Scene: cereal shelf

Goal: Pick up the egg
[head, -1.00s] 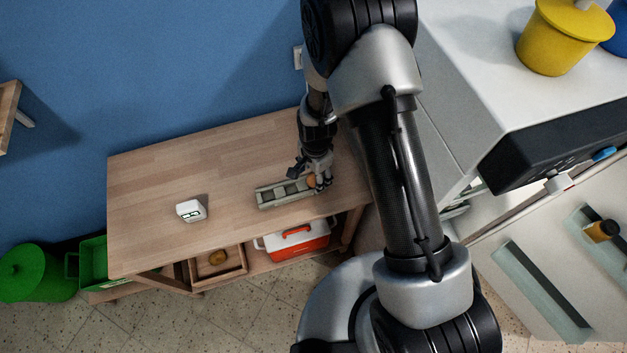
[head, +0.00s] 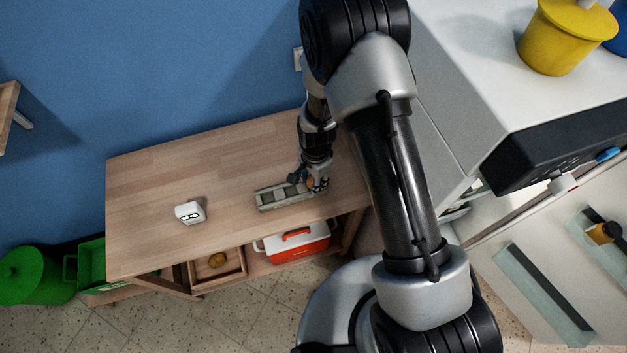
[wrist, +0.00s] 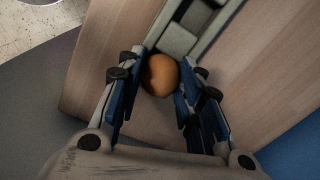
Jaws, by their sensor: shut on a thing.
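The egg (wrist: 160,75) is orange-brown and sits between the two blue-padded fingers of my gripper (wrist: 158,84) in the wrist view. My gripper is shut on it. I cannot tell whether the egg is clear of the carton.
The wooden table (head: 160,225) is mostly bare, with a small white digital clock (head: 190,212) on its left. Below are a red and white cooler (head: 295,245) and a wooden tray (head: 232,265). A white appliance (head: 470,60) stands close on the right.

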